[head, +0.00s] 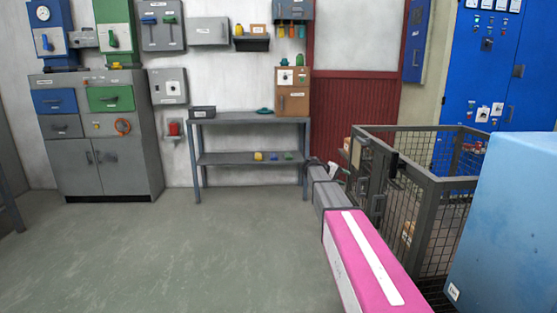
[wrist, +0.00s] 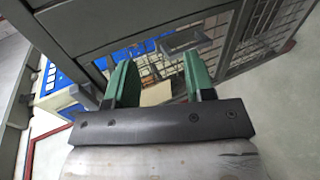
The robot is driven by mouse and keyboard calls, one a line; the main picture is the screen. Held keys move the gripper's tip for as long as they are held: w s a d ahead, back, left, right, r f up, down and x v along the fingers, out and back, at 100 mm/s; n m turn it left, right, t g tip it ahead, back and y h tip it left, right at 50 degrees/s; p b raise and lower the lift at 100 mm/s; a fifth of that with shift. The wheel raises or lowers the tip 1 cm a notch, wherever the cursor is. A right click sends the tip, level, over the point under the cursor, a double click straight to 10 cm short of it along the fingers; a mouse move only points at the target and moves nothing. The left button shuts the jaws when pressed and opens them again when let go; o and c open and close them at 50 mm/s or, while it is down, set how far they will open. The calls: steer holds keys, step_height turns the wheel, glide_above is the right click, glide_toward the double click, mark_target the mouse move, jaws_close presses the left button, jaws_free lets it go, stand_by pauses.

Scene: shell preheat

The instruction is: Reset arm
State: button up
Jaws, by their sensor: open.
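My arm reaches forward from the lower right in the head view, with a long pink link and grey links beyond it. Its far end is beside the metal cage and in front of the right end of the grey shelf table; the fingers cannot be made out there. In the wrist view my gripper (wrist: 158,62) has two green fingers set well apart. It is open, and nothing is held between them. Dark metal framing and mesh show beyond the fingers.
The mesh cage (head: 433,185) stands close on the right of my arm, with a light blue box (head: 510,225) nearer. The shelf table (head: 250,118) and grey cabinet (head: 100,170) stand along the back wall. The floor (head: 180,255) at centre-left is clear.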

steer(key=s+a+f+y, duration=0.3)
steer(key=s+f, duration=0.4)
steer(key=s, duration=0.2)
steer(key=s+a+f+y, duration=0.3)
steer(key=s+f, duration=0.4)
steer(key=s, duration=0.2)
steer(key=s+a+f+y, duration=0.2)
steer(key=s+a, duration=0.1)
steer(key=s, duration=0.4)
steer(key=s+a+f+y, duration=0.3)
steer(key=s+a, duration=0.1)
steer(key=s, duration=0.3)
steer(key=s+a+f+m+g+y, duration=0.1)
steer(key=s+a+f+y, duration=0.1)
steer(key=s, duration=0.5)
steer(key=shift+a+f+y, duration=0.3)
steer(key=shift+a+f, duration=0.15)
steer(key=shift+a, duration=0.2)
